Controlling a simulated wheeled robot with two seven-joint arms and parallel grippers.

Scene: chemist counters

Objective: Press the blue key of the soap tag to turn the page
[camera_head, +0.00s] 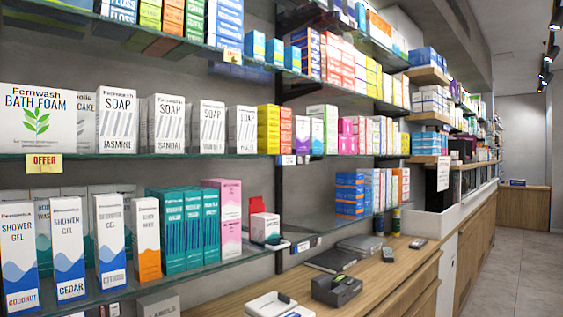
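Several white soap boxes stand in a row on the middle glass shelf, among them SOAP JASMINE (117,122) and SOAP SANDAL (163,124). A small white tag with a bluish part (289,160) sits on that shelf's front edge, right of the soap boxes. Another small white and blue tag (303,246) is on the lower shelf's edge. Both are too small to read, and I cannot tell which is the soap tag or make out a blue key. Neither of my grippers is in view.
A yellow and red OFFER card (44,162) hangs from the middle shelf's edge. A wooden counter (385,268) holds a dark device (337,290). Open floor (510,265) lies to the right.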

